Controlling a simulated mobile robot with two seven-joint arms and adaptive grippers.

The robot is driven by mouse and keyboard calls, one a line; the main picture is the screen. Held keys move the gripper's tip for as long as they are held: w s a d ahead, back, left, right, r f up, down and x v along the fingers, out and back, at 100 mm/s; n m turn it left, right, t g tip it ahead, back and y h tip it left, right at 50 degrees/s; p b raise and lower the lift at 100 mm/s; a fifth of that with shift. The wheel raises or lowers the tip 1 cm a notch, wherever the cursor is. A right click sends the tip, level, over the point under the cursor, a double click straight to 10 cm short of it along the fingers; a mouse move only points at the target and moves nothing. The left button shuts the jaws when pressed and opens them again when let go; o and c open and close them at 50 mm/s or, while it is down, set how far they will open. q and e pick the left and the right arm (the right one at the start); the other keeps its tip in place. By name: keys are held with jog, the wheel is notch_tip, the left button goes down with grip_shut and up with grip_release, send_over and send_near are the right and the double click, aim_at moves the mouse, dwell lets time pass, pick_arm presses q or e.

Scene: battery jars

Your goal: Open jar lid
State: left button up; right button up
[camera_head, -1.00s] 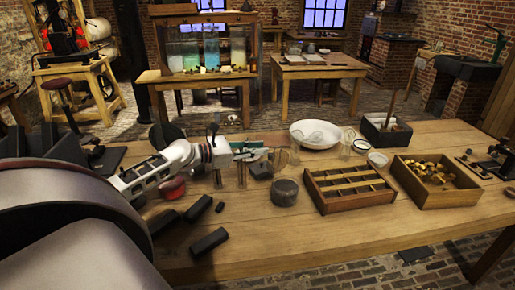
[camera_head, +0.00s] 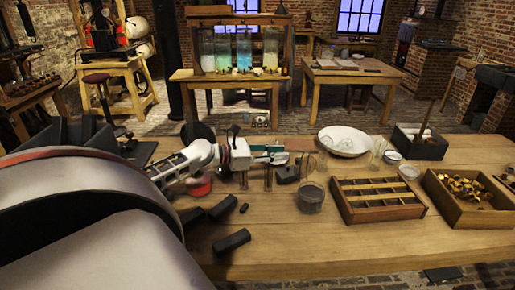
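A round, dark greyish jar (camera_head: 311,198) stands on the wooden table in front of my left gripper; whether a lid sits on it is not clear. Clear glass jars (camera_head: 378,151) stand farther back, near the white bowl. A red round piece (camera_head: 198,187) shows partly under my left arm. My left gripper (camera_head: 284,155) reaches in from the left, above the table, behind and slightly left of the dark jar and apart from it. Its fingers are too small and cluttered to tell open from shut. My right gripper is out of view.
A wide white bowl (camera_head: 344,140) lies at the back of the table. A divided wooden tray (camera_head: 376,212) and a box of brass pieces (camera_head: 464,197) stand to the right. Black blocks (camera_head: 232,241) lie in front of my arm. The table's front middle is clear.

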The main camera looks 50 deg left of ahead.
pick_arm(q)
jog(key=v, duration=0.9)
